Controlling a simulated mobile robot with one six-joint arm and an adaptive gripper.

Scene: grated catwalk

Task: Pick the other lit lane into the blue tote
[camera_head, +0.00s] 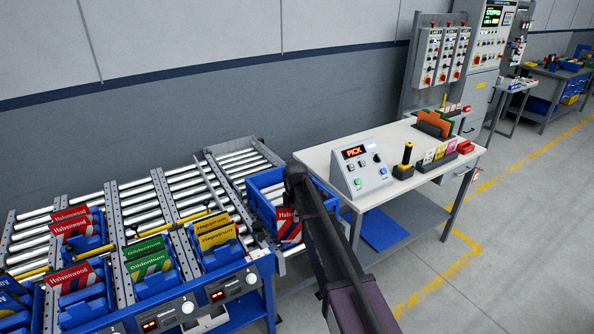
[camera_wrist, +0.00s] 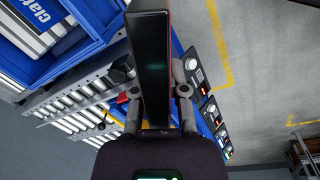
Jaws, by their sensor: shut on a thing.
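My gripper (camera_head: 292,188) is over the blue tote (camera_head: 263,179), right of the lanes. It is shut on a red box (camera_head: 288,226) with white and blue bands. In the wrist view the held box (camera_wrist: 150,65) shows a dark face and a thin red edge between the fingers. Its lower end is partly hidden by the tote wall, so I cannot tell if it touches the bottom. Lanes hold red Halvenwood (camera_head: 75,278), green Gildenhurn (camera_head: 149,265) and yellow Hapstrum (camera_head: 216,236) boxes.
Small lane displays (camera_head: 217,295) line the blue front rail; at least two show reddish digits. Roller conveyor (camera_head: 240,153) lies behind the tote. The floor at right is open.

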